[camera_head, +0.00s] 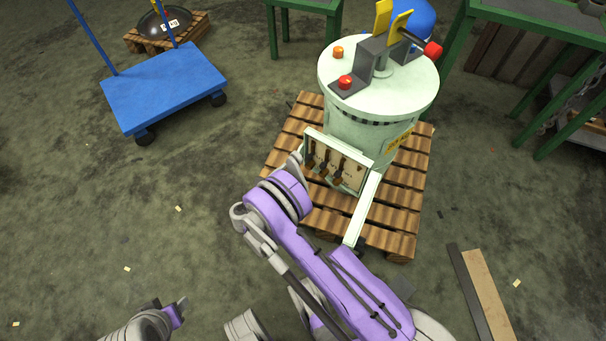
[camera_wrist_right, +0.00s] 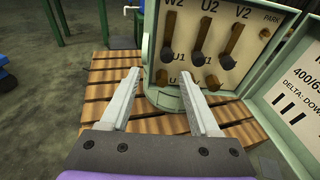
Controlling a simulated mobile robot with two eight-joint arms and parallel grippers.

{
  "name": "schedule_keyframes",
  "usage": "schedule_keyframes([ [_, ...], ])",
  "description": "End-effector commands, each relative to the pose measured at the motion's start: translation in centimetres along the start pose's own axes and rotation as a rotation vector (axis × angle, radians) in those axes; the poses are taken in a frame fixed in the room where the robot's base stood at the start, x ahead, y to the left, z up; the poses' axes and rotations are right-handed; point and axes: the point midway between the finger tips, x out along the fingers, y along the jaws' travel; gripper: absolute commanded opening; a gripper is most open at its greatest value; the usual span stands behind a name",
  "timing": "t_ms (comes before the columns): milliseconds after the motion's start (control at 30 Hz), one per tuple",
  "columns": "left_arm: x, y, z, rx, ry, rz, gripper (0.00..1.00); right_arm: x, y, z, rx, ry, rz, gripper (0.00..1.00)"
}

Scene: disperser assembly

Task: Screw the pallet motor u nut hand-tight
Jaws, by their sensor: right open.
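The motor (camera_head: 368,120) is a pale green drum on a wooden pallet (camera_head: 398,238). Its open terminal box (camera_head: 325,140) faces my right arm and also shows in the right wrist view (camera_wrist_right: 149,50). Inside, brown straps and dark nuts sit by labels such as W2, U2, V2 and U1. A dark nut (camera_wrist_right: 166,55) sits beside the U1 label; I cannot tell whether it is the u nut. My right gripper (camera_wrist_right: 160,77) is open and empty, its fingertips just before the box's lower left corner. My left gripper (camera_head: 182,302) is low at the left, away from the motor; its jaws are unclear.
The box's open door (camera_wrist_right: 290,100) stands to the right with printed text. A blue cart (camera_head: 165,85) stands at the upper left. Green tables (camera_head: 463,40) stand behind. Planks (camera_head: 485,290) lie on the floor at right. The floor at left is mostly clear.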

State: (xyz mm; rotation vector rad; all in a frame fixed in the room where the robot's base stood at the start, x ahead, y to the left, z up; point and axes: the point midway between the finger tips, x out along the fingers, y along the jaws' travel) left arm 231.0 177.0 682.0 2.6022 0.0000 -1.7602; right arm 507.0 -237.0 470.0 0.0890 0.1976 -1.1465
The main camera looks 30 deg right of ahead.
Motion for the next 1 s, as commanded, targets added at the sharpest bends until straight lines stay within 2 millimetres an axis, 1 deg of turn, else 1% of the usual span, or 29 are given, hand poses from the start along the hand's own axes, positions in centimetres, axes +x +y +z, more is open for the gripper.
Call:
schedule_keyframes([
  [33,1.3,0.0,0.3,0.0,-0.003,0.0,0.5,0.1,0.0,-3.0,-0.054,-0.042,0.003,0.62],
  [100,2.1,0.0,0.5,0.0,-0.005,0.0,0.5,-0.1,-0.2,-5.0,-0.122,-0.099,0.001,0.62],
  [200,2.7,0.0,0.6,0.0,-0.006,0.0,0.5,-0.3,-0.7,-7.1,-0.19,-0.159,-0.004,0.62],
  [300,3.0,0.0,0.7,0.0,-0.006,0.0,0.5,-0.5,-1.1,-8.0,-0.227,-0.193,-0.008,0.62],
  [367,3.1,0.0,0.7,0.0,-0.006,0.0,0.5,-0.4,-1.1,-8.2,-0.237,-0.203,-0.01,0.62],
  [467,3.2,0.0,0.7,0.0,-0.007,0.0,0.5,0.5,-1.2,-8.1,-0.242,-0.207,-0.013,0.62],
  [567,3.4,0.0,0.8,0.0,-0.007,0.0,0.5,2.1,-1.2,-7.8,-0.241,-0.206,-0.014,0.62],
  [800,4.1,0.0,0.9,0.0,-0.006,0.0,0.5,6.6,-1.1,-6.8,-0.24,-0.205,-0.013,0.62],
  [900,4.3,0.0,0.9,0.0,-0.006,0.0,0.5,8.1,-1.0,-6.5,-0.24,-0.205,-0.012,0.62],
  [1000,4.5,0.0,0.9,0.0,-0.006,0.0,0.5,9.2,-1.1,-6.3,-0.24,-0.204,-0.012,0.62],
])
